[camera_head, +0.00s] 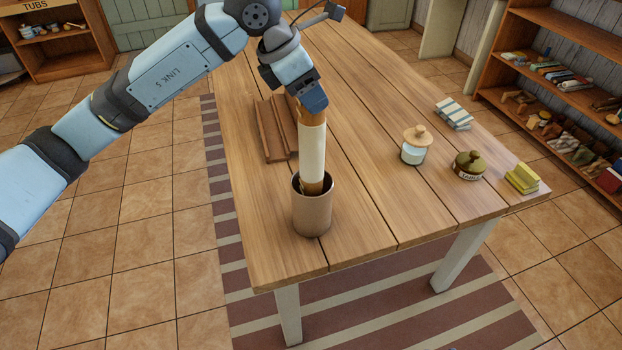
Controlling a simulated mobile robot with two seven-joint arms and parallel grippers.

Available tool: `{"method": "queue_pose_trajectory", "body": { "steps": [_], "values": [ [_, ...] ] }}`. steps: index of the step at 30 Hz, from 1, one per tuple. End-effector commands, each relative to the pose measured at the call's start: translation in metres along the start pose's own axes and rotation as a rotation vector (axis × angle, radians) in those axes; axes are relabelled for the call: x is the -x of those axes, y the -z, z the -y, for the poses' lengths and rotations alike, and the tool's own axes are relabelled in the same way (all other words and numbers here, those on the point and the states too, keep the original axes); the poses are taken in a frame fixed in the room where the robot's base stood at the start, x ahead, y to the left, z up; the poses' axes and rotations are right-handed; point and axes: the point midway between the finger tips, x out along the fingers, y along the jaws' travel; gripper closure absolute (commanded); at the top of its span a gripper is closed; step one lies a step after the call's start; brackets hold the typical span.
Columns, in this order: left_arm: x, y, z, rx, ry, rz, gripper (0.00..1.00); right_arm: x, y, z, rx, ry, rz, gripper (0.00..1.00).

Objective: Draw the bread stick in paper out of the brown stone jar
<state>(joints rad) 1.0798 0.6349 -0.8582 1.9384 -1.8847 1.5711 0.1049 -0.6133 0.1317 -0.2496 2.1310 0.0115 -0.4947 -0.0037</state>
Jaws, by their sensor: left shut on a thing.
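The brown stone jar (312,215) stands upright near the front left of the wooden table. The bread stick in paper (311,150) stands nearly upright, with a pale paper band around its middle. Its lower end is inside the jar's mouth and hidden by the jar wall. My left gripper (313,101) points down and is shut on the top of the bread stick. My right gripper is not in view.
A brown wooden tray (270,140) lies behind the jar. The table's middle is clear.

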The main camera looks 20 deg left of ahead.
Motion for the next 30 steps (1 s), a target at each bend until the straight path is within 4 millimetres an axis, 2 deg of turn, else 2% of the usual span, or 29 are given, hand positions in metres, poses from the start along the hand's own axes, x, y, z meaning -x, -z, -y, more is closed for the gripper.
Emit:
{"method": "queue_pose_trajectory", "body": {
  "steps": [19,30],
  "values": [
    [0.03,-0.017,0.0,0.0,-0.001,0.001,0.88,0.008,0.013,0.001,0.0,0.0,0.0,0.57],
    [0.032,-0.018,0.0,0.0,0.0,0.001,0.88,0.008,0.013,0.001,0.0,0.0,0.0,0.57]
  ]
}}
